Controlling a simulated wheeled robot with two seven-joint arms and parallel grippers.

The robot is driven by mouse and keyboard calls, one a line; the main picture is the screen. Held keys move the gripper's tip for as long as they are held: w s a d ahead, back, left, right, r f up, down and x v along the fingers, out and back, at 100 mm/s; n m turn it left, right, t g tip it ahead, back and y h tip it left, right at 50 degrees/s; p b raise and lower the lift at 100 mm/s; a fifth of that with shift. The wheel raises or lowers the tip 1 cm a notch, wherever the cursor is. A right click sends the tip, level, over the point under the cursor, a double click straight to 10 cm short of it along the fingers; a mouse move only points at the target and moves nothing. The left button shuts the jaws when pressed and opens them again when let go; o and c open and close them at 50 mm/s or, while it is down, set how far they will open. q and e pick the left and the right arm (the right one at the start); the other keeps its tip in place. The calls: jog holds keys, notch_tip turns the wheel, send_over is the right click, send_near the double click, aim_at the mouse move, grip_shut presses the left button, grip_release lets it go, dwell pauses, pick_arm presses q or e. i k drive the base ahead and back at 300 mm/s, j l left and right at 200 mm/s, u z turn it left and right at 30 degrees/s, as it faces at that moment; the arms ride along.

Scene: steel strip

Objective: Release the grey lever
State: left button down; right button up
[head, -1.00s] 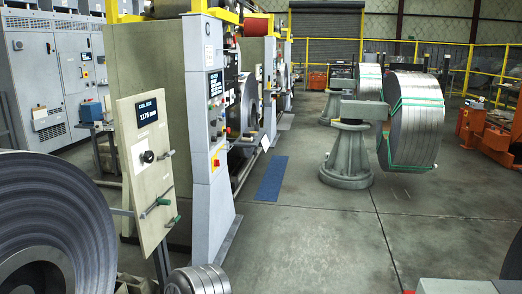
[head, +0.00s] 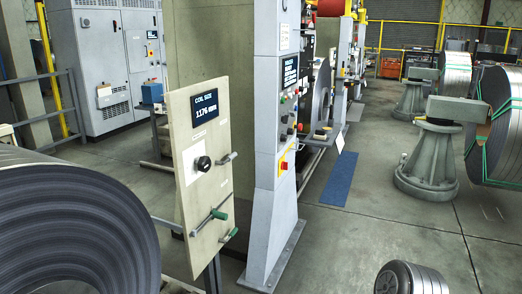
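The beige control panel (head: 207,122) stands left of centre in the head view, with a display reading "COIL SIZE" and a number. A short lever with a grey handle (head: 228,158) sticks out to the right from the panel's right side, beside a black knob (head: 203,163) on a pale plate. Below it are two levers with green grips, an upper one (head: 219,215) and a lower one (head: 229,235). Neither of my grippers is in view, and nothing touches the grey lever.
A large steel coil (head: 80,215) fills the lower left, close to the panel. A grey machine column (head: 272,150) stands just right of it. A ribbed metal cylinder (head: 412,278) lies at the bottom right. Open floor (head: 335,240) lies between.

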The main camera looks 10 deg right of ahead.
aim_at(234, 154)
jog(key=i+l, duration=0.15)
jog(key=i, duration=0.25)
jog(key=i+l, duration=0.15)
jog(key=i, duration=0.25)
jog(key=i+l+u, duration=0.1)
jog(key=i+l, duration=0.35)
jog(key=l, duration=0.2)
jog(key=i+l+u, duration=0.25)
jog(key=i+l, duration=0.2)
jog(key=l, duration=0.25)
jog(key=i+l, duration=0.2)
jog(key=l, duration=0.2)
jog(key=i+l+u, duration=0.15)
jog(key=l, duration=0.2)
jog(key=i+l+u, duration=0.1)
jog(key=i+l, duration=0.15)
jog(key=l, duration=0.15)
jog(key=l+u, duration=0.1)
jog(key=l, duration=1)
